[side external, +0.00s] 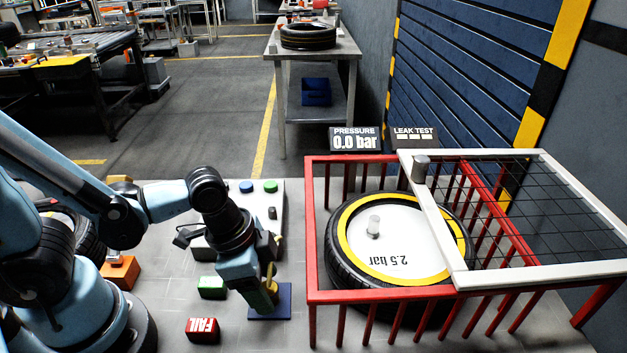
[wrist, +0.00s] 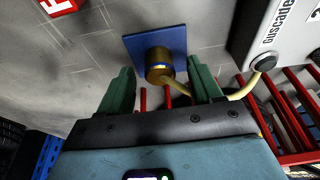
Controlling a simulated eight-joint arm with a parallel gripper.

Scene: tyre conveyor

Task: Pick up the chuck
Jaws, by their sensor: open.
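The chuck (wrist: 160,66) is a brass-coloured cylinder with a blue band, standing on a square blue pad (wrist: 140,42) in the wrist view. A yellow hose (wrist: 236,95) runs from it to a white box. My gripper (wrist: 162,76) is open, with one green finger on each side of the chuck and visible gaps between. In the side view, my gripper (side external: 263,297) points down at the blue pad (side external: 283,305), and the brass chuck (side external: 271,288) is partly hidden by it. I cannot tell how far down the fingers reach.
A red-railed cage (side external: 309,230) with a tyre (side external: 340,275) inside stands to the right, its white mesh lid (side external: 433,225) over its right part. A red FAIL block (side external: 203,330) and a green block (side external: 212,288) lie left of the pad. The white box (wrist: 262,40) is close by.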

